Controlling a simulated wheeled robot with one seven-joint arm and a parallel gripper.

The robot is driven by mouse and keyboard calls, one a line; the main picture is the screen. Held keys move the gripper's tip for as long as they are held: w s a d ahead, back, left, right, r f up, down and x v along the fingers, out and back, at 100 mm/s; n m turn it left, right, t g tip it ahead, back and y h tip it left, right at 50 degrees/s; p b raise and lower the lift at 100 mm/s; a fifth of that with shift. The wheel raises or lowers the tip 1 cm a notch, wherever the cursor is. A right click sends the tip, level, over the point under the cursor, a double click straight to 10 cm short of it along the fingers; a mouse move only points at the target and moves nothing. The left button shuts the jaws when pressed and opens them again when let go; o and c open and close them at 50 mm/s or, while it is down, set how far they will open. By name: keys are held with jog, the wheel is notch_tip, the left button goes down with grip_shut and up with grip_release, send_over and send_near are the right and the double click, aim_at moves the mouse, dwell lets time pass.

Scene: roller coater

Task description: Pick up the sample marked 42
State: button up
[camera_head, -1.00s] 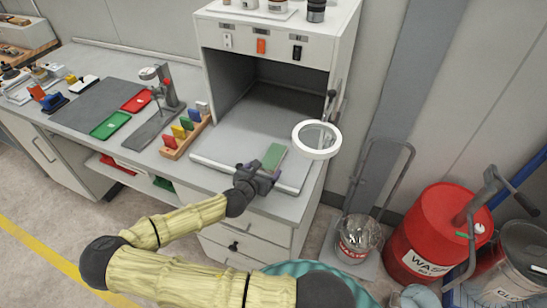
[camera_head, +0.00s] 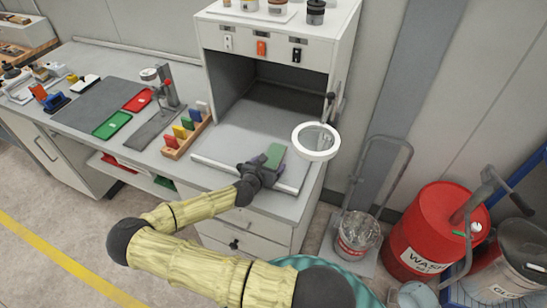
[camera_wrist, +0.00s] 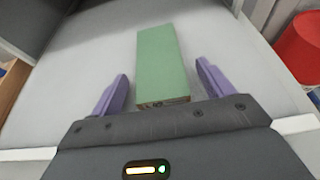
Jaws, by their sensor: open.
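A green block (camera_wrist: 162,62) lies on the pale grey bed of the coater (camera_wrist: 90,60). It also shows in the head view (camera_head: 274,154). A small marking is on its near end face, too small to read. My gripper (camera_wrist: 160,82) is open, with its two purple fingers on either side of the block's near end and a gap on each side. In the head view my gripper (camera_head: 262,172) is low over the front of the coater bed, at the near end of the block.
A wooden rack (camera_head: 186,138) with several coloured pieces stands left of the coater. A ring magnifier (camera_head: 316,142) hangs at the right of the bed. Green (camera_head: 111,124) and red (camera_head: 138,100) trays lie further left. A red waste drum (camera_head: 435,228) stands on the floor at right.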

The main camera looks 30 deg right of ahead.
jog(key=c, duration=1.1)
jog(key=shift+r, duration=0.1)
notch_tip(320, 180, up, 10)
jog(key=b, duration=0.1)
jog(key=shift+b, duration=0.3)
